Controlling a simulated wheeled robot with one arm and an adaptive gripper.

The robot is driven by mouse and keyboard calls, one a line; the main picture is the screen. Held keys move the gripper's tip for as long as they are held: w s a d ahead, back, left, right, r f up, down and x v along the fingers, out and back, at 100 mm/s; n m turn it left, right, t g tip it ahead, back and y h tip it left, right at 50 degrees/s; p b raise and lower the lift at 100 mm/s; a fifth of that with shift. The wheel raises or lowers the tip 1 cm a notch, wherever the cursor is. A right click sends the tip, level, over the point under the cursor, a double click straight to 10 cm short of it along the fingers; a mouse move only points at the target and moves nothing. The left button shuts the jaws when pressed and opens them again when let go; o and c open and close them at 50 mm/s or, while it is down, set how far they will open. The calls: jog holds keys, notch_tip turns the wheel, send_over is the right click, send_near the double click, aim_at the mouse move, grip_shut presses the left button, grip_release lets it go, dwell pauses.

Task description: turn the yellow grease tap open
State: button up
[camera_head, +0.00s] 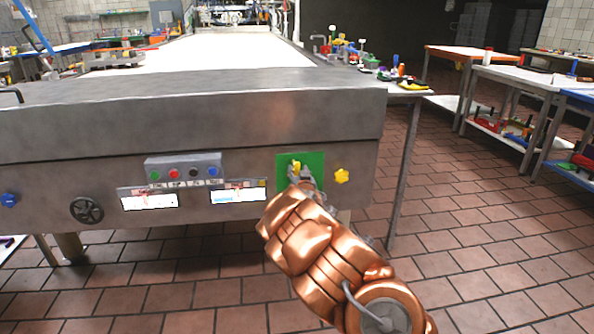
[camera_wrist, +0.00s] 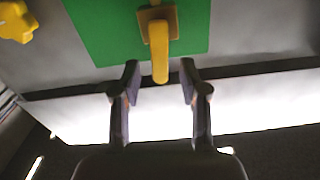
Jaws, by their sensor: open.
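A yellow tap (camera_head: 296,166) with a lever handle sits on a green plate (camera_head: 316,160) on the machine's steel front. In the wrist view the tap's lever (camera_wrist: 160,62) points toward my gripper, and its square base (camera_wrist: 158,24) is against the green plate (camera_wrist: 100,30). My gripper (camera_wrist: 159,72) is open, with its two dark fingertips on either side of the lever's end and gaps on both sides. Nothing is held. In the head view my gripper (camera_head: 301,176) is in front of the green plate and partly hides the tap.
A yellow star-shaped knob (camera_head: 342,176) is close right of the plate. Left are a button box (camera_head: 183,167), two labelled displays (camera_head: 238,195), a black handwheel (camera_head: 87,210) and a blue knob (camera_head: 9,200). Tables (camera_head: 515,76) stand at right. The tiled floor (camera_head: 470,250) between is clear.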

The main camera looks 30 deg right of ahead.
jog(key=shift+x, duration=1.3)
jog(key=shift+c, duration=0.2)
grip_shut()
